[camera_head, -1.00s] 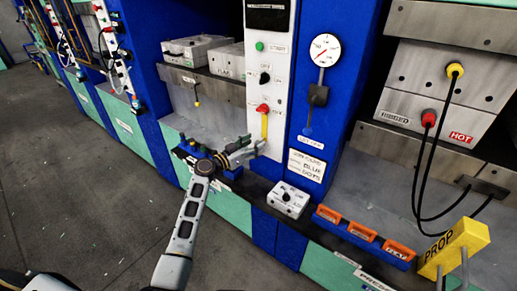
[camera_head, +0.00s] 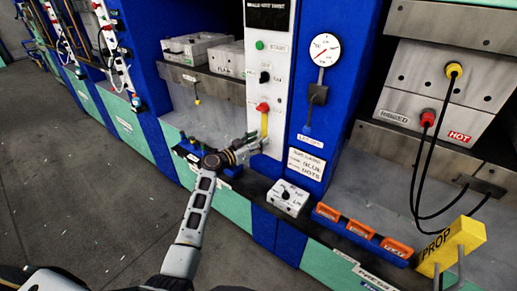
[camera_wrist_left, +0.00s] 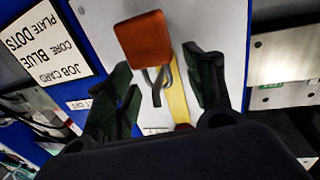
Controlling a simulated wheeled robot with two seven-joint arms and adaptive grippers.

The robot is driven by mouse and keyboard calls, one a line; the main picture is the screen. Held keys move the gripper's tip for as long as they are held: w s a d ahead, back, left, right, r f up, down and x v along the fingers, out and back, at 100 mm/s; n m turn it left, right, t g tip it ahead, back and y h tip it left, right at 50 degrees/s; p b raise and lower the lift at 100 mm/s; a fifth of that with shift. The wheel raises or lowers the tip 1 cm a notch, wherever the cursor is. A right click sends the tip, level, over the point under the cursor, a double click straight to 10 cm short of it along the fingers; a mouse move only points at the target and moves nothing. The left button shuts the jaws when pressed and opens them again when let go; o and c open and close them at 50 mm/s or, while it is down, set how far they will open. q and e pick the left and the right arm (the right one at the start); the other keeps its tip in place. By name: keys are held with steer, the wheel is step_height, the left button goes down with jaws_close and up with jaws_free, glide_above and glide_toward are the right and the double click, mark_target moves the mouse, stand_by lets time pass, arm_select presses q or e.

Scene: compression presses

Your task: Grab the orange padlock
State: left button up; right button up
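The orange padlock (camera_wrist_left: 145,38) shows in the left wrist view, its body just beyond my fingertips and its grey shackle in the space between the fingers. It hangs by a yellow strip (camera_wrist_left: 178,98) on the white panel. In the head view I cannot make out the padlock; my left gripper (camera_head: 250,148) covers that spot, below the red knob (camera_head: 263,107) and yellow strip. My left gripper (camera_wrist_left: 163,70) is open, with one dark finger on each side of the shackle, and I see no grip on it. My right gripper is not in view.
A job card (camera_head: 306,164) and dial gauge (camera_head: 323,48) are on the blue column right of the white panel (camera_head: 270,75). A small white control box (camera_head: 287,198) sits below. A blue tray (camera_head: 361,234) and yellow PROP block (camera_head: 452,246) stand at right. Open floor lies left.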

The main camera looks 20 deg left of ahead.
arm_select(q)
steer(key=c, duration=0.8)
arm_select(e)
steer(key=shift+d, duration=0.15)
arm_select(q)
steer(key=shift+r, duration=0.1)
